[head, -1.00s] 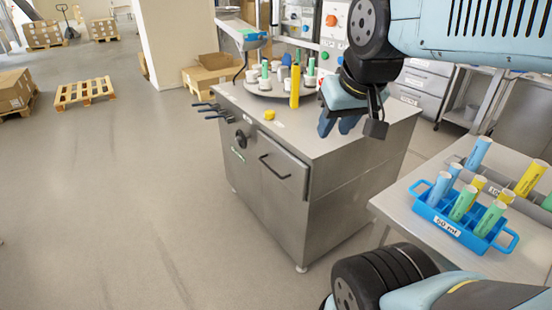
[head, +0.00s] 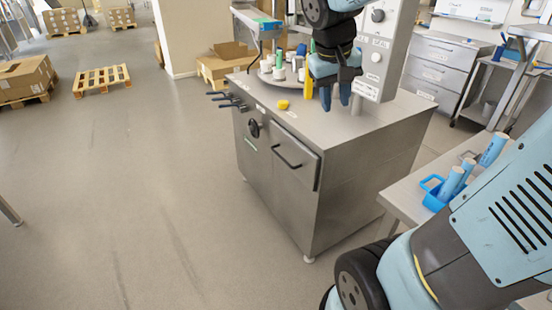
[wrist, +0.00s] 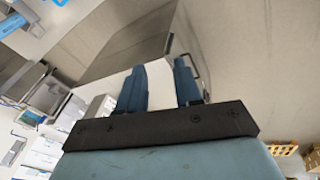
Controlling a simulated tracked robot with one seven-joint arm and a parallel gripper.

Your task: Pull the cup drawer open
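The cup drawer (head: 296,172) is the front panel of the steel cabinet and carries a dark bar handle (head: 286,157). It looks shut or nearly flush; its right edge stands slightly proud of the cabinet side. My gripper (head: 335,101) points down in front of the cabinet top in the head view, above and right of the handle, apart from it. In the wrist view my gripper (wrist: 160,72) has two blue fingers with a clear gap and nothing between them. A dark bar beside the right finger in the wrist view may be the handle.
On the cabinet top (head: 385,122) stand a turntable with several cups, a yellow tube (head: 308,83) and a small yellow piece (head: 283,105). Several dark levers (head: 232,103) stick out at its left. A side table with a blue tube rack (head: 432,188) is at right. The floor in front is clear.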

